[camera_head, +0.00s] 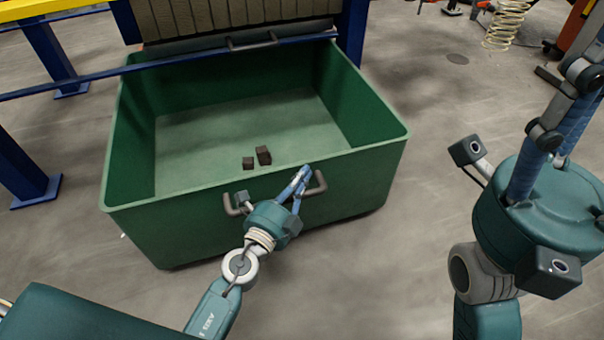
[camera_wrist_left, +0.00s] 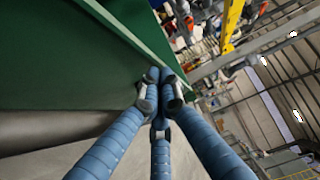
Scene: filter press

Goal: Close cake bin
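The cake bin (camera_head: 260,200) is a large green open-topped box, standing out in front of the press. Two small dark blocks (camera_head: 256,158) lie inside it. A grey handle (camera_head: 233,207) is on its near wall. My left gripper (camera_head: 304,172) is at this wall, its blue fingers crossing in front of the handle's right part. In the left wrist view the fingertips (camera_wrist_left: 160,82) meet, with nothing visible between them, beside the green wall and a grey bar (camera_wrist_left: 50,130). My right gripper (camera_head: 578,85) is raised at the right, away from the bin; whether its fingers are closed is unclear.
The press (camera_head: 230,15) with upright plates is behind the bin. A blue rail (camera_head: 90,72) runs across the bin's far side, and blue posts (camera_head: 30,150) stand at the left. An orange machine (camera_head: 580,30) is at the far right. Floor right of the bin is clear.

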